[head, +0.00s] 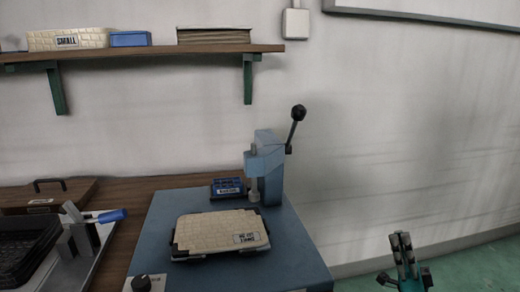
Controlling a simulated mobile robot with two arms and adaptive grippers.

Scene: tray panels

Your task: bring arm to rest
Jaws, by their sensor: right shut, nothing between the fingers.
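My right gripper (401,240) shows at the lower right, pointing up, over the green floor and to the right of the blue press. Its fingers are shut with nothing between them. It is apart from the press and the bench. The rest of my right arm is cut off by the bottom edge. My left gripper is not in view.
A blue press (268,175) with a black-knobbed lever holds a cream panel (220,232) on its base. A blue-handled clamp (82,235) and black tray (25,250) stand left. A wall shelf (150,53) carries boxes. Free room lies around the right gripper.

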